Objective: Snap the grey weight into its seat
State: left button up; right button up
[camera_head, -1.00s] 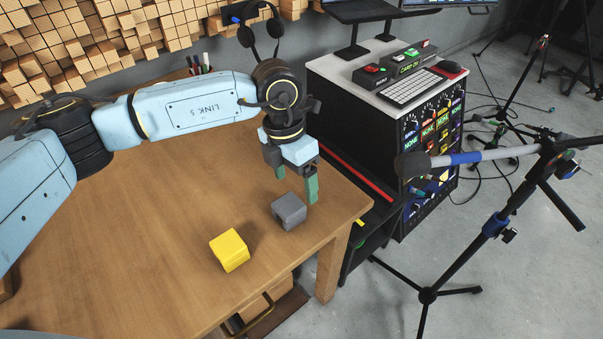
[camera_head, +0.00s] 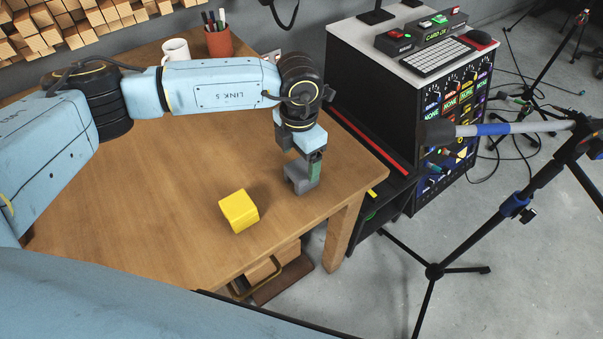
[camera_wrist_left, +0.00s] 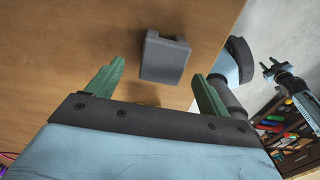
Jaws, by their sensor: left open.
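The grey weight (camera_head: 299,182), a block with a raised lip, rests near the right edge of the wooden table. My left gripper (camera_head: 302,166) points down over it with its green fingers apart. In the left wrist view the weight (camera_wrist_left: 165,58) lies in the gap between the open fingers (camera_wrist_left: 157,72), nearer the right one. I see a gap on both sides of it in that view; the gripper does not hold it. The head view hides part of the weight behind a finger. I cannot identify its seat in either view.
A yellow block (camera_head: 239,211) sits on the table (camera_head: 160,200), left of and nearer than the weight. A white mug (camera_head: 175,50) and a pen cup (camera_head: 218,42) stand at the back. A black equipment cabinet (camera_head: 385,120) and a microphone stand (camera_head: 480,235) are to the right.

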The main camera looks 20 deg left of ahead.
aim_at(302, 167)
pick_arm(q)
jog(key=f, duration=0.5)
jog(key=shift+d+f+b, duration=0.1)
jog(key=shift+d+b, duration=0.2)
jog(key=shift+b, duration=0.1)
jog(key=c, duration=1.5)
